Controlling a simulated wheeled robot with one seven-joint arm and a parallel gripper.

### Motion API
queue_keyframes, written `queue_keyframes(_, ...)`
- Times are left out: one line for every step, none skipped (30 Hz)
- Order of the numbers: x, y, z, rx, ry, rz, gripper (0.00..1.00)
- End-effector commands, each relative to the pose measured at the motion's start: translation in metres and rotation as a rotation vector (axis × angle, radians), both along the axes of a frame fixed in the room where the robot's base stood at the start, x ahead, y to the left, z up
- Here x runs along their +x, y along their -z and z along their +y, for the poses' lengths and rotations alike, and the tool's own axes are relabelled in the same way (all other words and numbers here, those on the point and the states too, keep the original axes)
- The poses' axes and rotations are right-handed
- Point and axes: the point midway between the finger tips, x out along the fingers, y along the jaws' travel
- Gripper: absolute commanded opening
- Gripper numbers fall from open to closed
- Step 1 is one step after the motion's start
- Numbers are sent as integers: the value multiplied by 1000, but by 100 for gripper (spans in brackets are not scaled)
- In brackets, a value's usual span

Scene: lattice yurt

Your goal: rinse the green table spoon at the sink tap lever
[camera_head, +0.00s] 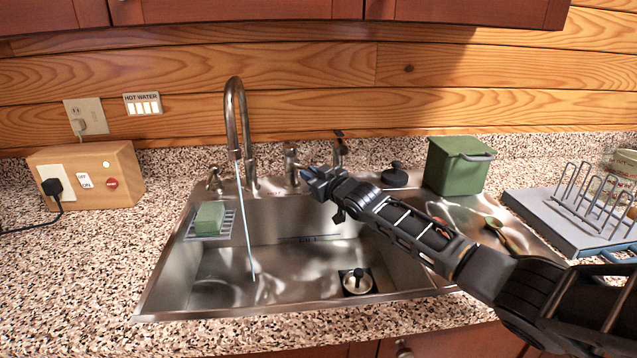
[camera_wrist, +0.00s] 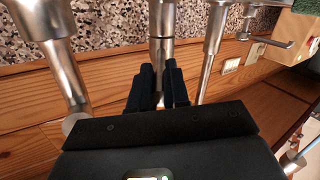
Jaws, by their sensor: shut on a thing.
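The green table spoon (camera_head: 502,234) lies on the drainboard at the right of the sink, apart from my gripper. My gripper (camera_head: 307,176) is behind the basin, right of the tall tap (camera_head: 232,110), at a short metal post that looks like the tap lever (camera_head: 291,165). In the wrist view the two dark fingers (camera_wrist: 160,85) close around the lower end of that post (camera_wrist: 161,40). The fingers partly hide where they meet it. A thin stream of water (camera_head: 247,225) runs from the tap into the steel sink (camera_head: 150,300).
A green soap block (camera_head: 209,217) sits on a rack at the basin's left. A drain strainer (camera_head: 357,281) is at the basin's front. A green bin (camera_head: 458,166) and a grey dish rack (camera_head: 560,228) stand at the right. A wooden switch box (camera_head: 90,175) is at the left.

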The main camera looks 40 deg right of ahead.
Motion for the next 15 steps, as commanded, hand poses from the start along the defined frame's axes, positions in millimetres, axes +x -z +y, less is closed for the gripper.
queue_keyframes(6,0,0,1,2,15,0)
queue_keyframes(8,0,0,3,3,21,0)
queue_keyframes(10,-1,0,4,3,26,0)
queue_keyframes(11,-2,0,4,4,28,0)
queue_keyframes(11,-2,0,5,4,29,0)
queue_keyframes(12,-2,0,5,4,30,0)
queue_keyframes(11,-2,0,6,5,30,0)
queue_keyframes(11,-2,0,6,5,30,0)
queue_keyframes(11,-2,-1,6,5,30,0)
queue_keyframes(11,-2,0,6,5,30,0)
queue_keyframes(11,-2,-1,6,5,30,0)
queue_keyframes(11,-2,-1,6,4,29,0)
queue_keyframes(11,-2,-1,6,4,29,17)
queue_keyframes(11,-2,-1,5,4,29,20)
queue_keyframes(11,-2,-1,5,4,29,23)
